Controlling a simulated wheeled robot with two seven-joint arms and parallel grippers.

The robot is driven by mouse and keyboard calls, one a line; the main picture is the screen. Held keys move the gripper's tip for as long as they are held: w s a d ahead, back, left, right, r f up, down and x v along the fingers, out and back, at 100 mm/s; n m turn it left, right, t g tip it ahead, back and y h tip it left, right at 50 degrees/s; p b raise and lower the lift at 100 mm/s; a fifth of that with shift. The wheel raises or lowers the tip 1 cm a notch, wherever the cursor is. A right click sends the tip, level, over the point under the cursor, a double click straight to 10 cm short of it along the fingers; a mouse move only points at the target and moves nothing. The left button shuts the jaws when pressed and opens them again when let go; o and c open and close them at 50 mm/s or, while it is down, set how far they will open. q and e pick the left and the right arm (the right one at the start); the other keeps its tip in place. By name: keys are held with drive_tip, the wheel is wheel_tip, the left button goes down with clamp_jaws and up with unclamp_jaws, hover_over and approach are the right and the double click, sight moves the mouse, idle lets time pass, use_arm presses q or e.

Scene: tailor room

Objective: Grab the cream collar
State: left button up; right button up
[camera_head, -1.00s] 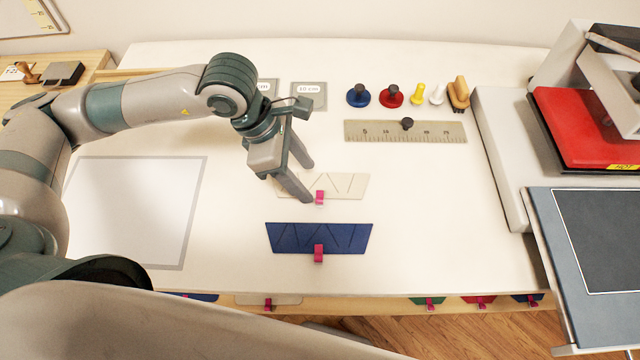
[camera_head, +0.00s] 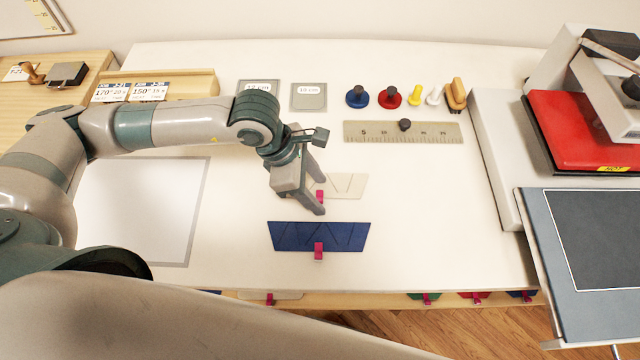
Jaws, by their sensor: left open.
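The cream collar (camera_head: 347,186) lies flat on the white table, with a pink clip (camera_head: 319,195) at its front edge. My left gripper (camera_head: 316,197) is open, with its fingers pointing down at the collar's left part and around the clip's area. It hides the collar's left end. I cannot tell whether the fingers touch the collar or the clip. A navy collar (camera_head: 300,236) with its own pink clip (camera_head: 319,251) lies just in front. My right gripper is out of view.
A ruler (camera_head: 430,133) with a dark knob lies behind the collar. Blue (camera_head: 357,96) and red (camera_head: 389,96) knobbed pieces stand at the back. A hot press with a red plate (camera_head: 580,125) stands at the right. A pale framed sheet (camera_head: 140,210) lies at the left.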

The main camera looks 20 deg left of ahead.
use_arm(q)
drive_tip(key=c, duration=1.1)
drive_tip(key=shift+c, duration=0.2)
drive_tip(key=shift+r, duration=0.15)
